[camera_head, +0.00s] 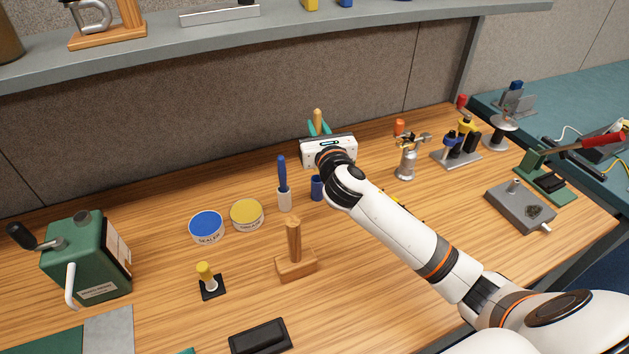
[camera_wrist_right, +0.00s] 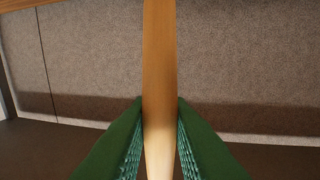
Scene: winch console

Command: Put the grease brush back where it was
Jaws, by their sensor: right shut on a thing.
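My right gripper (camera_head: 319,128) is raised over the back of the bench, with its green fingers shut on a wooden handle (camera_head: 318,115). I take this to be the grease brush; its lower end is hidden behind the gripper body. In the right wrist view the pale wooden handle (camera_wrist_right: 160,90) runs upright between the two green fingers (camera_wrist_right: 160,135). A small blue cup (camera_head: 317,187) stands on the bench just below the gripper, partly covered by it. Whether the brush touches anything cannot be told. My left gripper is not in view.
A white holder with a blue-handled tool (camera_head: 283,180) stands left of the blue cup. A blue-lidded tin (camera_head: 206,225) and a yellow-lidded tin (camera_head: 246,214) are further left. A wooden block with a peg (camera_head: 294,258) stands in front. A metal torch (camera_head: 406,160) is to the right.

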